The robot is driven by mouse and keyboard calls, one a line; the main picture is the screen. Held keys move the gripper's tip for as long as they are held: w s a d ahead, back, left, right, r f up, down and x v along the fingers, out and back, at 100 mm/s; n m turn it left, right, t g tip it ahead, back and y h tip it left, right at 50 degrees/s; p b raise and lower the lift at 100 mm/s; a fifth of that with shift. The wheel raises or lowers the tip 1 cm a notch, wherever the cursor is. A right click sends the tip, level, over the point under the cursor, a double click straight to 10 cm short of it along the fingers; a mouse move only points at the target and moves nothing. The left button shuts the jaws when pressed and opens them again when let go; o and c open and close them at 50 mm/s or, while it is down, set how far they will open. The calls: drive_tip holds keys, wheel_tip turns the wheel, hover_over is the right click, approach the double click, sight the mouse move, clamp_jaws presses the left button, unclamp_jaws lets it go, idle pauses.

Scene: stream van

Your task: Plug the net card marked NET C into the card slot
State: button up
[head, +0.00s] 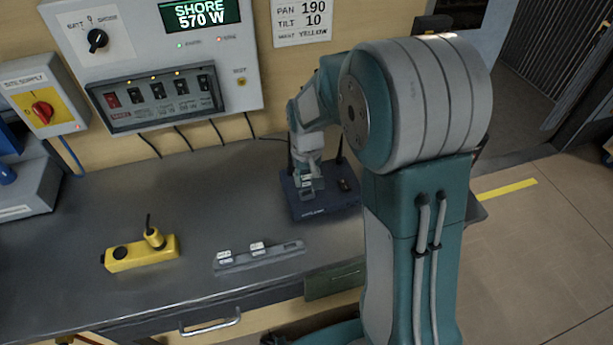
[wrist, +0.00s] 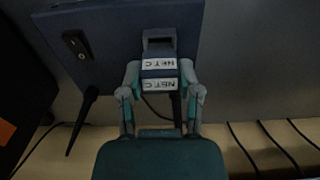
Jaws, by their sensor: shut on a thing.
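My gripper (wrist: 159,76) is shut on the net card (wrist: 159,65), which carries two white NET C labels in the wrist view. The card is dark blue and sits between the two fingertips. Just beyond it is the card slot (wrist: 159,41), a dark opening on the dark blue box (wrist: 110,30). The card is lined up with the slot and close to it; I cannot tell whether they touch. In the head view my gripper (head: 308,182) is over the blue box (head: 325,209), and the arm partly hides it.
A grey rack (head: 285,253) on the bench holds two white-labelled cards (head: 223,257) (head: 257,248). A yellow device (head: 142,253) lies to its left. The box has a switch (wrist: 75,43) and antennas (wrist: 81,119). A control panel (head: 155,60) is on the wall. Bench space is clear at left.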

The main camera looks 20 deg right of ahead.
drive_tip(key=shift+f, duration=1.2)
drive_tip(key=o, duration=1)
drive_tip(key=shift+c, duration=0.2)
drive_tip(key=shift+r, duration=0.1)
wheel_tip(320, 180, up, 11)
drive_tip(key=shift+r, duration=0.35)
